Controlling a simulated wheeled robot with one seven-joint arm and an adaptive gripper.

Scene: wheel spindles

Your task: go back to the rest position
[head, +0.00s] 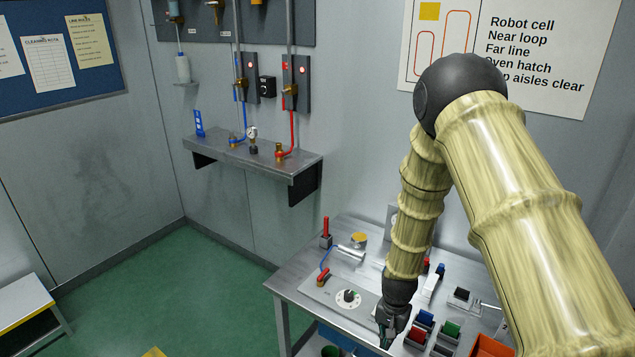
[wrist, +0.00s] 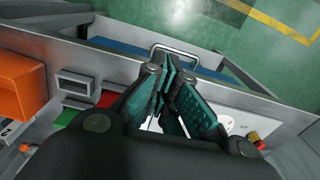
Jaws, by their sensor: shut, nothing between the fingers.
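My gripper (head: 385,341) hangs at the front edge of the metal workbench (head: 290,288) in the head view, pointing down. In the wrist view my gripper (wrist: 167,68) has its dark fingers with teal pads together, with nothing held between them. The fingertips lie over the bench's front edge, near a metal handle (wrist: 176,48). My arm reaches in from the right of the head view and bends down to the bench.
A wall shelf (head: 250,151) with valves stands behind.

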